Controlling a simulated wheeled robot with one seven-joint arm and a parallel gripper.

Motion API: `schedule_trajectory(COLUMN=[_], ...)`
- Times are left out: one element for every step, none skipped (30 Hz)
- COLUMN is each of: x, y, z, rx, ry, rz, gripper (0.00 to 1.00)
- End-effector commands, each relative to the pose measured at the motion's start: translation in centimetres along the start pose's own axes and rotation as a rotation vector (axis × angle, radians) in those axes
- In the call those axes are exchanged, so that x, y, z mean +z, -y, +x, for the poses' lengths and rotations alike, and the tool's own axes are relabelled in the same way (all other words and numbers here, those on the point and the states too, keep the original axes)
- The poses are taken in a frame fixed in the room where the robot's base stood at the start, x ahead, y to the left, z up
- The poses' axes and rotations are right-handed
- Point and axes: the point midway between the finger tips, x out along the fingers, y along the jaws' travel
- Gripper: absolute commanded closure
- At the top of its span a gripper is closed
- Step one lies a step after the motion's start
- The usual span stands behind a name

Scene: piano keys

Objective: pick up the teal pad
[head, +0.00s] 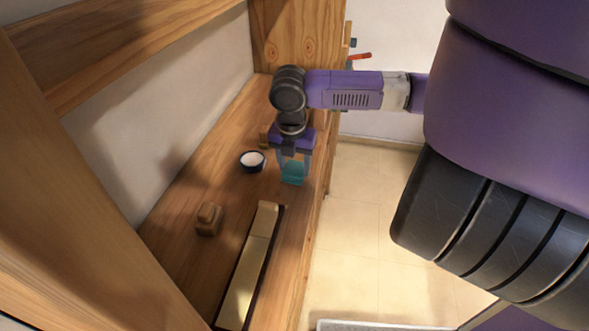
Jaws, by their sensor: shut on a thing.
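The teal pad (292,174) is a small block at the far part of the wooden shelf, near its right edge. My gripper (293,165) points down over it, with its fingers shut on the pad. I cannot tell whether the pad touches the shelf or hangs just above it. The fingers hide part of the pad.
A dark bowl with white inside (252,161) stands just left of my gripper. A wooden block (208,218) and a long pale key strip (249,268) in a dark slot lie nearer. A small wooden piece (264,135) is behind. A wooden wall (298,35) closes the far end.

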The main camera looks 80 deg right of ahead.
Motion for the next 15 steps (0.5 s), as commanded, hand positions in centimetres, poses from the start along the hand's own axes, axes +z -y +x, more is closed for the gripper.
schedule_trajectory(x=[0.1,0.2,0.3,0.4,0.6,0.7,0.8,0.9,1.1,1.3,1.4,1.6,1.6,1.8,1.9], y=[0.0,0.0,0.0,0.0,0.0,0.0,0.0,0.0,0.0,0.0,-0.1,0.0,0.0,0.0,0.0], z=[-0.8,-1.2,-1.9,-2.6,-3.2,-4.2,-5.0,-5.9,-7.0,-7.9,-8.7,-9.8,-10.7,-11.4,-12.4], rx=[0.001,0.001,0.001,0.002,0.001,0.002,0.002,0.002,0.002,0.001,0.003,0.002,0.002,0.002,0.002], ry=[0.002,0.003,0.003,0.002,0.004,0.004,0.004,0.003,0.004,0.005,0.004,0.004,0.003,0.004,0.003], rz=[-0.001,-0.001,-0.001,-0.001,-0.001,-0.002,-0.002,-0.001,-0.001,-0.001,-0.001,-0.001,-0.001,-0.001,-0.001], gripper=[0.91,0.91,0.91,0.91,0.91,0.91,0.91,0.91,0.91,0.91,0.91,0.91,0.91,0.91,0.91])
